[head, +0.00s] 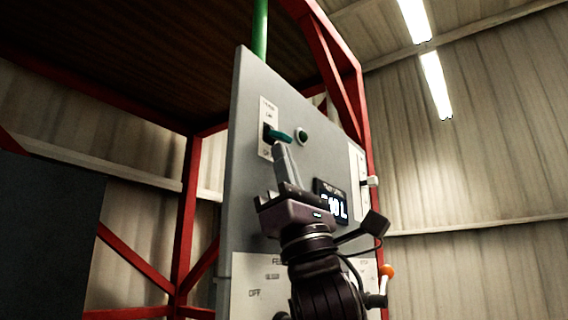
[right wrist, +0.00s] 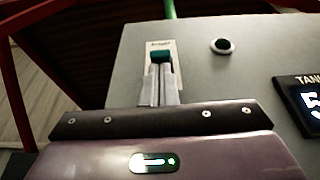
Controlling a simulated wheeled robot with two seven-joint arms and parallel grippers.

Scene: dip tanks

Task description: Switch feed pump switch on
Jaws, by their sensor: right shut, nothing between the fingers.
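A teal switch lever (head: 280,135) sticks out from a narrow white plate (head: 267,112) on the upper left of the grey panel. The plate's small lettering is too blurred to read surely. My right gripper (head: 279,148) is shut and empty, its fingertips just below the lever; a slight gap or light touch cannot be told apart. In the right wrist view the lever (right wrist: 160,56) sits straight beyond the closed fingertips (right wrist: 160,72), which hide the lower plate. My left gripper is not in view.
The grey panel (head: 247,185) carries a round dark indicator with a pale rim (head: 302,136), a lit tank display (head: 335,204), a white lever (head: 371,181) at its right edge, and an orange-knobbed lever (head: 387,271) below. Red frame posts (head: 189,210) stand behind.

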